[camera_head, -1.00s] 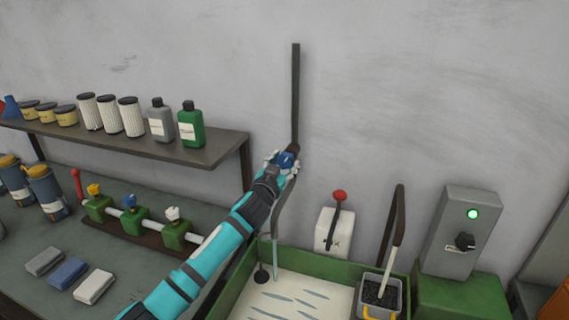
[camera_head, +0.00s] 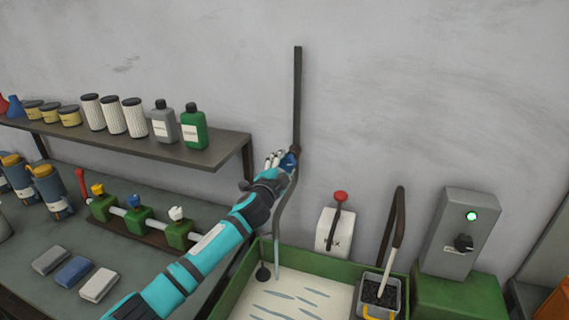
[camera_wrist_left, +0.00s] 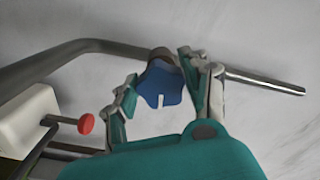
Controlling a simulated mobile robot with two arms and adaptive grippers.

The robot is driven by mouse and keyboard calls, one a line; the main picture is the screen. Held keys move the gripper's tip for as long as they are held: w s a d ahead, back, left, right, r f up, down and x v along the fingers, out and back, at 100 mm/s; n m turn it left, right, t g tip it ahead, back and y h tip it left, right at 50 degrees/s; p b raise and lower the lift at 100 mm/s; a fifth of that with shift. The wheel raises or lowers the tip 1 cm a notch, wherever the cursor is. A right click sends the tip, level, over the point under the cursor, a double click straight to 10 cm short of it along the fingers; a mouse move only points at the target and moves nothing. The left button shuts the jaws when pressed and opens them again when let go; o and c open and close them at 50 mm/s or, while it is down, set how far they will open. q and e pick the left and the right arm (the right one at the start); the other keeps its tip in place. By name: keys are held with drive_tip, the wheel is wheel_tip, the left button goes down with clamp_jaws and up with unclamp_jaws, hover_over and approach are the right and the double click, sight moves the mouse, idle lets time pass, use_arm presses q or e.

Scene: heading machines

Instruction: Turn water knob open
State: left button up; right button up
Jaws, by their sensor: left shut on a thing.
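The blue water knob (camera_head: 289,161) sits on the dark wall pipe (camera_head: 297,95), where the curved spout begins. My left gripper (camera_head: 283,160) is at the knob. In the left wrist view the blue knob (camera_wrist_left: 163,84) lies between the two fingers of the gripper (camera_wrist_left: 160,90), which are closed around its sides. The spout (camera_head: 279,205) curves down over the green-rimmed basin (camera_head: 320,262), and a pale stream seems to run from its end. My right gripper is not in view.
A red-topped lever box (camera_head: 334,228) and a grey control box (camera_head: 465,235) with a green light stand right of the spout. A shelf (camera_head: 210,152) with bottles and filters is at left. Below it is a bench (camera_head: 130,262) with colored valves.

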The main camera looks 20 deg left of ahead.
use_arm(q)
drive_tip(key=shift+r+m, duration=0.1)
drive_tip(key=shift+m, duration=0.6)
drive_tip(key=o, duration=1.2)
drive_tip(key=s, duration=1.2)
drive_tip(key=shift+a, duration=0.2)
